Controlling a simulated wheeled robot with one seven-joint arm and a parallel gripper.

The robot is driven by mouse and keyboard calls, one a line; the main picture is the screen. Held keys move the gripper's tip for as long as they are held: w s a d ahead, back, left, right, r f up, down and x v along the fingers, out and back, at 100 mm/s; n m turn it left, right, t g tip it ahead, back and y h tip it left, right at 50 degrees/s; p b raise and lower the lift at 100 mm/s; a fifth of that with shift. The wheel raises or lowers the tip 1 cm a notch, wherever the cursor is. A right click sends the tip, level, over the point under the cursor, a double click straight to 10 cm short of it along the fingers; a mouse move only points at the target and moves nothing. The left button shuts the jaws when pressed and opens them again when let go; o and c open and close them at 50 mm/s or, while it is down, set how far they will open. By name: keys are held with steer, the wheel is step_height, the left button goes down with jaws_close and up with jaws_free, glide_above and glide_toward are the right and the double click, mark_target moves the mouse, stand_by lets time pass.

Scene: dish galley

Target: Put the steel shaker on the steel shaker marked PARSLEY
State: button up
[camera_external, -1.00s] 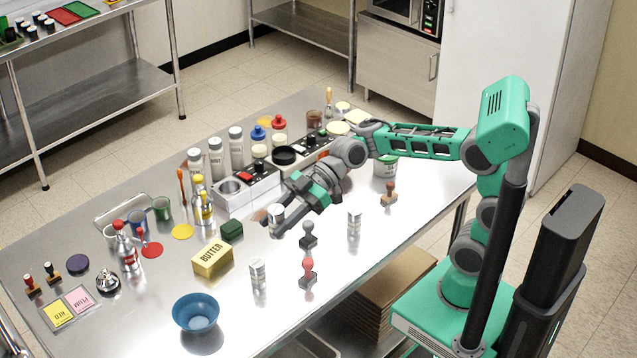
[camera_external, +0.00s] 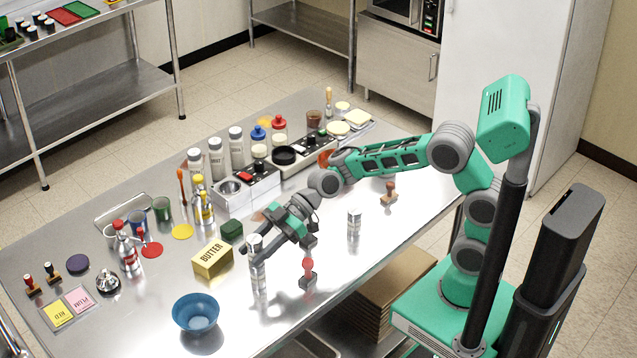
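My gripper (camera_external: 256,246) is shut on a small steel shaker (camera_external: 255,241), held upright. A second steel shaker (camera_external: 259,278) stands on the table directly below it. The held shaker's base is at or just above the lower one's top; I cannot tell if they touch. Another steel shaker (camera_external: 354,223) stands apart to the right. The labels on these small shakers are too small to read, so I cannot tell which says PARSLEY.
A butter box (camera_external: 212,260) and blue bowl (camera_external: 195,312) are to the left. Tall shakers (camera_external: 216,158) stand at the back. The table's front edge is near.

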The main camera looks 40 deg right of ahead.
steer(key=o, duration=0.4)
steer(key=shift+r, duration=0.25)
steer(key=v, duration=1.2)
steer(key=shift+f+b, duration=0.1)
steer(key=shift+b, duration=0.2)
